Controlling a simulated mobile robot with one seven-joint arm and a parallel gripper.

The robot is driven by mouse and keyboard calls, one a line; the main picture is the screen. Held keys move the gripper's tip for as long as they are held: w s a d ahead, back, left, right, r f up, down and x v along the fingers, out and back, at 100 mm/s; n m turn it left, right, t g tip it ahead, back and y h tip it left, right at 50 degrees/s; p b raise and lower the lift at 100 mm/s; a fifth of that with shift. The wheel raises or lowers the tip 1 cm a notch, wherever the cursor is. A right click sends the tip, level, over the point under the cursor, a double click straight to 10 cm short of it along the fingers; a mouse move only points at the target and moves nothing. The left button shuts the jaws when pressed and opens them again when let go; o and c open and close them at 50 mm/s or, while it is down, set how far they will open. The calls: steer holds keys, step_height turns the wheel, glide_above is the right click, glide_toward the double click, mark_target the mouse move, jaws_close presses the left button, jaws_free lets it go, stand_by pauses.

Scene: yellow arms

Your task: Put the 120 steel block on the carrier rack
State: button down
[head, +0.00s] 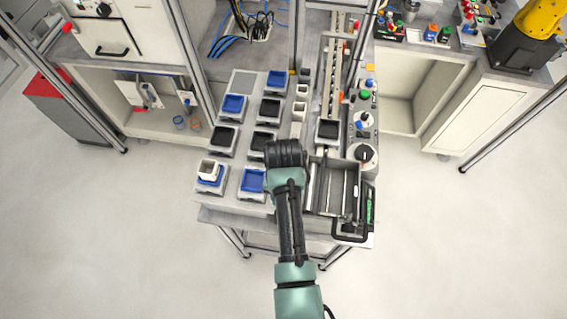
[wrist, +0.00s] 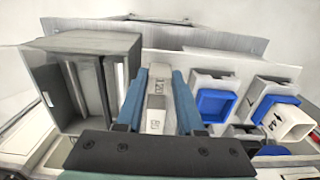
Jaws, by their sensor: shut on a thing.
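My gripper (head: 285,153) is over the front part of the table in the head view, which shows it from behind and hides its fingertips. In the wrist view my gripper (wrist: 158,78) has its two blue fingers on either side of a pale grey steel block (wrist: 157,88) marked 120, and is shut on it. Another pale block (wrist: 155,124) with a marking lies below it in the picture, nearer the palm. The carrier rack (head: 335,188), a dark open frame with rails, stands just right of my gripper. It also shows in the wrist view (wrist: 128,45), left of the fingers.
Blue and black trays on grey bases stand left of my gripper, including a blue tray (head: 252,181). A white cup-like block (head: 209,168) sits on one at the far left. Small pale blocks (head: 298,112) line up behind my gripper. A control panel (head: 363,130) is at right.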

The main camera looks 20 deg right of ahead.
steer(key=shift+f, duration=0.5)
steer(key=shift+c, duration=2.2)
jaws_free()
step_height(320, 180, up, 5)
steer(key=p, duration=0.4)
steer(key=shift+f, duration=0.1)
steer(key=shift+r+p, duration=0.75)
steer(key=shift+r, duration=0.35)
